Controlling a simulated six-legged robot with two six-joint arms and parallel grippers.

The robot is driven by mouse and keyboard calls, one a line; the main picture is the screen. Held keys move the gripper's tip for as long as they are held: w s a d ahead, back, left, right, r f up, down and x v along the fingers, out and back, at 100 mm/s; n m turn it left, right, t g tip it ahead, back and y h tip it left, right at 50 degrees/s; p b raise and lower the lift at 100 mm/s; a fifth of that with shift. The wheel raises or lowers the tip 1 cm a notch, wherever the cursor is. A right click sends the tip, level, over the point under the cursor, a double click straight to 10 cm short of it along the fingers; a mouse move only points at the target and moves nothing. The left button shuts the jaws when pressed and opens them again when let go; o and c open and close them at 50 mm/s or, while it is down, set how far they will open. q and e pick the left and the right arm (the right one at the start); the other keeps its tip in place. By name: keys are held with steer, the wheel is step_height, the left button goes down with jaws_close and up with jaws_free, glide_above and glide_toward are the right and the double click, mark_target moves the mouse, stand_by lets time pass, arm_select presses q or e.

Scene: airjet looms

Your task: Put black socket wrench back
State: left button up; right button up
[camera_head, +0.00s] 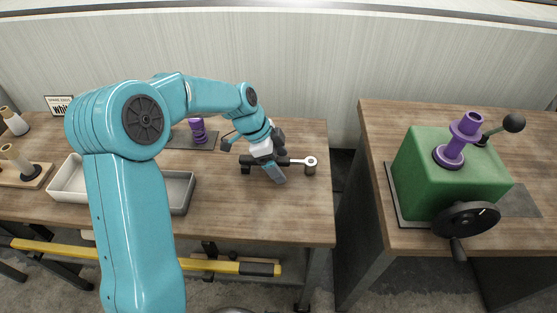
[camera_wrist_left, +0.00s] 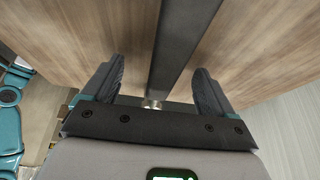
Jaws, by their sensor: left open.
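The black socket wrench (camera_head: 298,161) lies near the right end of the left wooden table, its round silver head to the right. Its handle runs left behind my left gripper, which hides the middle. My left gripper (camera_head: 276,172) is open and reaches down over the wrench handle. In the left wrist view the two fingers of my left gripper (camera_wrist_left: 156,84) stand apart. A dark bar passes between them over wood; I cannot tell for sure that it is the handle. I cannot tell whether the fingers touch the wrench. My right gripper is not in view.
A purple spool (camera_head: 197,130) stands on a dark mat left of the gripper. A grey tray (camera_head: 181,192) and a white tray (camera_head: 66,181) sit on the left. A green machine (camera_head: 448,172) stands on the right table, across a gap. The table front is clear.

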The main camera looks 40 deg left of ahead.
arm_select(q)
steer(key=shift+p+v, duration=1.35)
steer(key=shift+v, duration=1.7)
steer(key=p+v, duration=0.1)
steer(key=v, duration=1.5)
steer(key=shift+r, duration=0.15)
